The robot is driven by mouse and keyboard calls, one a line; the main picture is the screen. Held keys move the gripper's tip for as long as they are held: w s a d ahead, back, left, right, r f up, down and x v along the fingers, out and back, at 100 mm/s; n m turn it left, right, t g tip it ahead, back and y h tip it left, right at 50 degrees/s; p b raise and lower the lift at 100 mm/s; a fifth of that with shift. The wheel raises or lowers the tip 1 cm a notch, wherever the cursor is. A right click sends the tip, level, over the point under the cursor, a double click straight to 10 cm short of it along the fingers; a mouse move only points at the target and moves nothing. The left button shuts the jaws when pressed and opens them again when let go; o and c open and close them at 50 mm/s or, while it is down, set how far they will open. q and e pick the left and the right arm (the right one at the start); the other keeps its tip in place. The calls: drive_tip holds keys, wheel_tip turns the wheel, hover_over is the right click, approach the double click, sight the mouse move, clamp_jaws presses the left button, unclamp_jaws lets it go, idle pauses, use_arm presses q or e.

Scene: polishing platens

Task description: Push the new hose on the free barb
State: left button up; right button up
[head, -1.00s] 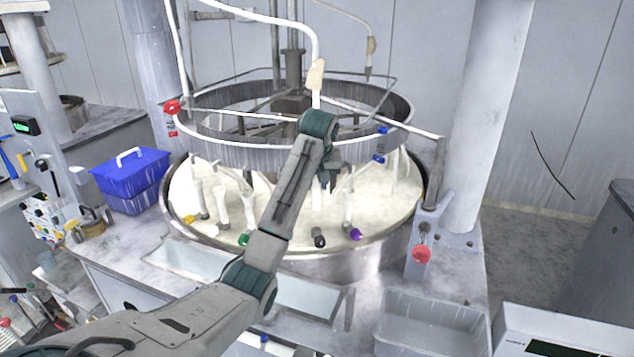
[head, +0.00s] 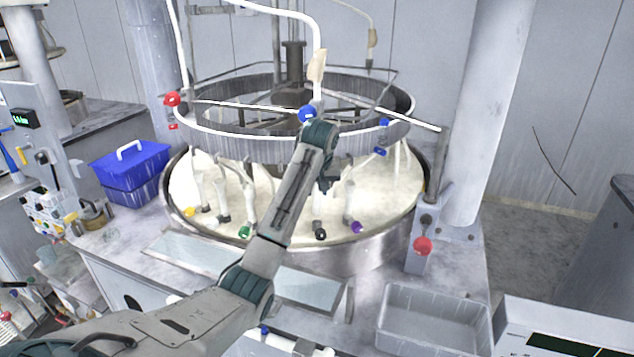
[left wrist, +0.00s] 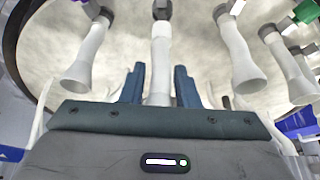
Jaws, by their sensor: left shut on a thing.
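My left gripper (head: 327,184) is over the near middle of the round platen (head: 385,215), just under the raised ring. In the left wrist view, its two blue fingers (left wrist: 158,88) are shut on a white hose (left wrist: 160,52). The far end of this hose lines up with a dark fitting (left wrist: 162,10). I cannot tell whether it is pushed on or only in front of it. Other white flared pieces (left wrist: 90,58) (left wrist: 237,50) stand on either side, apart from the fingers. The near end of the held hose is hidden by the gripper body.
The ring (head: 230,148) with red (head: 172,99) and blue (head: 307,114) knobs hangs close above my wrist. Coloured caps, such as black (head: 320,233) and purple (head: 356,227), sit near the platen's front. A blue box (head: 130,175) stands left; a grey tray (head: 432,320) lies front right.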

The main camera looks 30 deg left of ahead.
sight(317, 196)
use_arm(q)
drive_tip(key=shift+f, duration=0.75)
drive_tip(key=shift+r+p, duration=0.1)
drive_tip(key=shift+p, duration=0.25)
idle(0.4)
drive_tip(key=shift+p, duration=0.35)
idle(0.6)
drive_tip(key=shift+f, duration=1.7)
drive_tip(key=o, duration=1.1)
drive_tip(key=shift+c, duration=0.2)
